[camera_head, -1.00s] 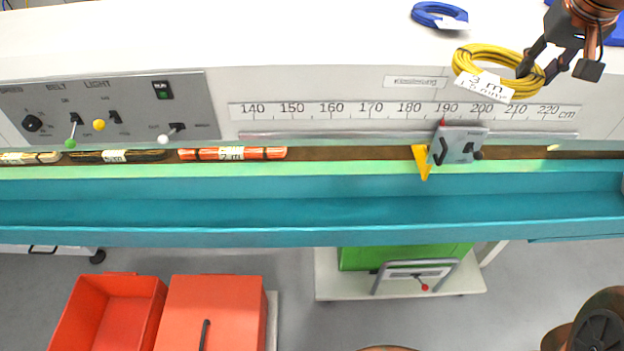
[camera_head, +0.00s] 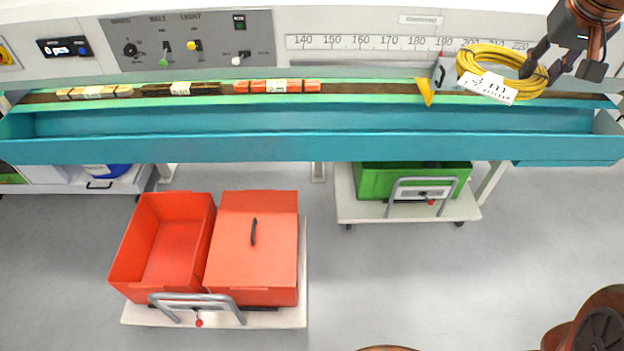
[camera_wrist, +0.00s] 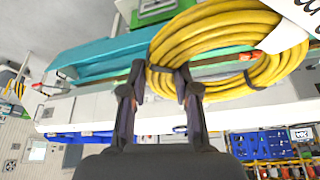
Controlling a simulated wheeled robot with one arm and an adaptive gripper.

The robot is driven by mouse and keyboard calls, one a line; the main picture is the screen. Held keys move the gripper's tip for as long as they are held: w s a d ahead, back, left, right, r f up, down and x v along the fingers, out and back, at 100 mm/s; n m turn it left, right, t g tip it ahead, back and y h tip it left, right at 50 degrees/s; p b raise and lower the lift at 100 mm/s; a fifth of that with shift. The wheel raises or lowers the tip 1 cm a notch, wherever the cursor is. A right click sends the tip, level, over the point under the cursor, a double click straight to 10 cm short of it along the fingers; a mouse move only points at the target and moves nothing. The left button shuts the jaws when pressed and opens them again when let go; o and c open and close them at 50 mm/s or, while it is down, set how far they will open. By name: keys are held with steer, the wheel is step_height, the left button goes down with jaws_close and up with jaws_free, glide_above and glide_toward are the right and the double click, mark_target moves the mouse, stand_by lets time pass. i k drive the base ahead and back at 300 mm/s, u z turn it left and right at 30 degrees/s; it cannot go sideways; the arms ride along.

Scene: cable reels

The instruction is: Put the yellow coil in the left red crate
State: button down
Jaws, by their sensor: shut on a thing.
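The yellow coil (camera_head: 506,59) hangs from my gripper (camera_head: 559,67) at the upper right of the head view, with a white tag on it. My gripper is shut on the coil's right edge, and the coil is in front of the ruler. In the wrist view the coil (camera_wrist: 216,38) fills the upper right, with the gripper fingers (camera_wrist: 158,84) at its lower left edge. The left red crate (camera_head: 126,262) is open and looks empty, on a white cart at lower left. The right red crate (camera_head: 254,238) beside it has a red lid with a dark handle.
A long teal trough (camera_head: 300,151) runs across the view between the coil and the crates. A green crate (camera_head: 413,183) sits on another cart (camera_head: 357,211). Grey floor is clear right of the red crates.

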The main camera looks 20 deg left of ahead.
mark_target(185, 259)
steer(key=u, duration=3.3)
steer(key=i, duration=3.1)
steer(key=z, duration=1.8)
